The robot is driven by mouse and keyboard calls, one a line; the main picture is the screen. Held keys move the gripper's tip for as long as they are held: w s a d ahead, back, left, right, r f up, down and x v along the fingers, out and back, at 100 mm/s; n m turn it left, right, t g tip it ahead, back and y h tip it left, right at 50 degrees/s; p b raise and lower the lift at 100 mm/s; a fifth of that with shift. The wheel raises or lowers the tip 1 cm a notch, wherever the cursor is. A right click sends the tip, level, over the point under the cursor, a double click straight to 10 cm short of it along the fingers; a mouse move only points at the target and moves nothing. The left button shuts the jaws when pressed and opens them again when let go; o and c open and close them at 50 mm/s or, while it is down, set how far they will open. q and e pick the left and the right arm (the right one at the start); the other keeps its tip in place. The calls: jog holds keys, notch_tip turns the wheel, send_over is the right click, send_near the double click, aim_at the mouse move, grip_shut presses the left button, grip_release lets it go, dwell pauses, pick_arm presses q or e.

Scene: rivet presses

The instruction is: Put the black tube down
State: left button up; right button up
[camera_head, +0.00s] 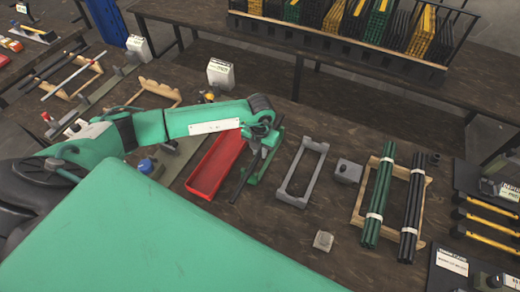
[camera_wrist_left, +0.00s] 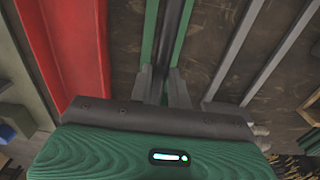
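The black tube (camera_head: 243,182) runs away from me under my left gripper (camera_head: 256,158). In the left wrist view the tube (camera_wrist_left: 172,35) passes between the two grey fingers (camera_wrist_left: 165,88), which are close around it. The narrow green holder (camera_head: 266,168) is right beside and below the tube. In the left wrist view the holder's green sides (camera_wrist_left: 149,35) show on both sides of the tube. I cannot tell whether the tube touches the holder. The gripper hides part of the tube. My right gripper is not in view.
A red tray (camera_head: 205,190) lies just left of the tube and a grey open frame (camera_head: 284,190) just right. Farther right, green tubes (camera_head: 374,222) and black tubes (camera_head: 412,215) lie on a wooden rack (camera_head: 428,190). A small grey block (camera_head: 323,241) stands in front.

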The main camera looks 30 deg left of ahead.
aim_at(260, 153)
pick_arm(q)
jog(key=o, duration=0.3)
jog(key=shift+o, duration=0.2)
jog(key=shift+r, duration=0.15)
jog(key=shift+r, duration=0.25)
notch_tip(260, 153, up, 12)
jog(key=b, duration=0.3)
jog(key=shift+f, duration=0.2)
jog(key=shift+f, duration=0.1)
